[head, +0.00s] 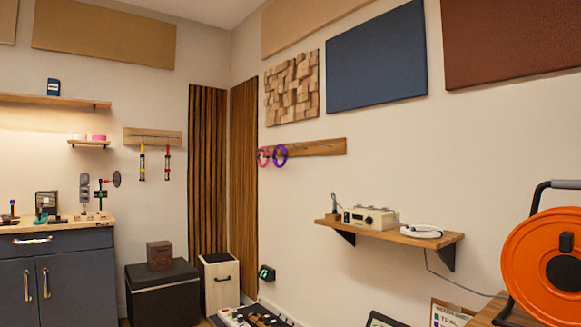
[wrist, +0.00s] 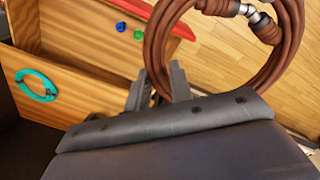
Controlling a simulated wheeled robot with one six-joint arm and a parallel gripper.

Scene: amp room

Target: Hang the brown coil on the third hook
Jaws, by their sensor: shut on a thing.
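The brown coil (wrist: 157,42) is a thick looped cable with metal connectors at its top in the wrist view. My gripper (wrist: 157,88) is shut on the coil's lower left side, and the loop stands up beyond the fingers. The wooden hook rail (head: 318,148) is on the right-hand wall in the head view. A pink coil (head: 263,157) and a purple coil (head: 280,155) hang near its left end. The rail's right part looks bare, and its hooks are too small to make out. The gripper and brown coil are not in the head view.
In the wrist view, a wooden box (wrist: 95,75) with a teal ring (wrist: 36,85) is at left, above a wooden floor. In the head view, a wall shelf (head: 390,232) with devices projects below the rail. An orange cable reel (head: 530,265) stands at right.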

